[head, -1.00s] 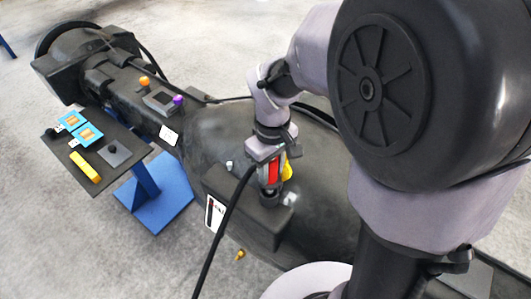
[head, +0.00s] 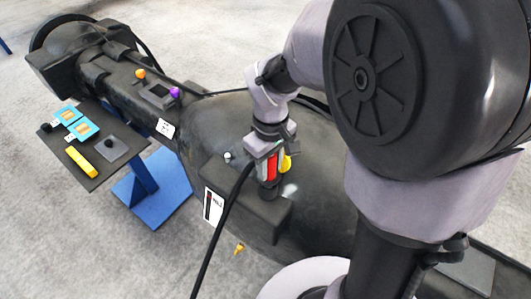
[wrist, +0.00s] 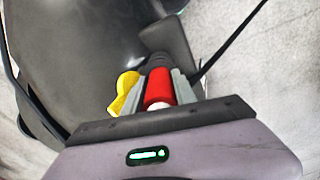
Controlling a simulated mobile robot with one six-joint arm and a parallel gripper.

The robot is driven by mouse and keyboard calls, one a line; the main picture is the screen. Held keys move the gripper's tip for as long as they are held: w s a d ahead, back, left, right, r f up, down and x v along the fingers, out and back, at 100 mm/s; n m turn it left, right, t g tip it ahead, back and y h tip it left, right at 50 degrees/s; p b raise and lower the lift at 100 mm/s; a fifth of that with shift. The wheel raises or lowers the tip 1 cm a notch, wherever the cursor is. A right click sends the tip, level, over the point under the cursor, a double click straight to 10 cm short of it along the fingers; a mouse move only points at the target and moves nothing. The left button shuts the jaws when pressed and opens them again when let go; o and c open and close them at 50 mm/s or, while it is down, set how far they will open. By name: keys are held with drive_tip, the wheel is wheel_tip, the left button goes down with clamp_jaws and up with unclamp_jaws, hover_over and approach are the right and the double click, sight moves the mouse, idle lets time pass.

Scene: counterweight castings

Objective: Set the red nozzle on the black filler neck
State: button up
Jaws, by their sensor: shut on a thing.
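My gripper (head: 268,170) is shut on the red nozzle (head: 271,166), which stands roughly upright between the fingers. In the wrist view the red nozzle (wrist: 158,87) sits between two grey fingers (wrist: 160,92). The black filler neck (head: 268,190) is directly below the nozzle, on a dark block on the big black casting. The nozzle's lower end is at the neck; I cannot tell whether it is seated or only touching.
A black hose (head: 226,215) hangs down in front of the casting (head: 215,125). A dark tray (head: 95,178) at left holds blue cards (head: 84,129) and a yellow bar (head: 81,161). Orange (head: 140,73) and purple (head: 174,92) knobs sit on the casting. A small orange piece (head: 239,248) is below.

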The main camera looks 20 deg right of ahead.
drive_tip(key=shift+f+b, duration=1)
drive_tip(key=shift+f, duration=0.3)
drive_tip(key=o, duration=1.2)
wheel_tip(320, 180, up, 18)
drive_tip(key=p, duration=0.3)
drive_tip(key=shift+f, duration=0.25)
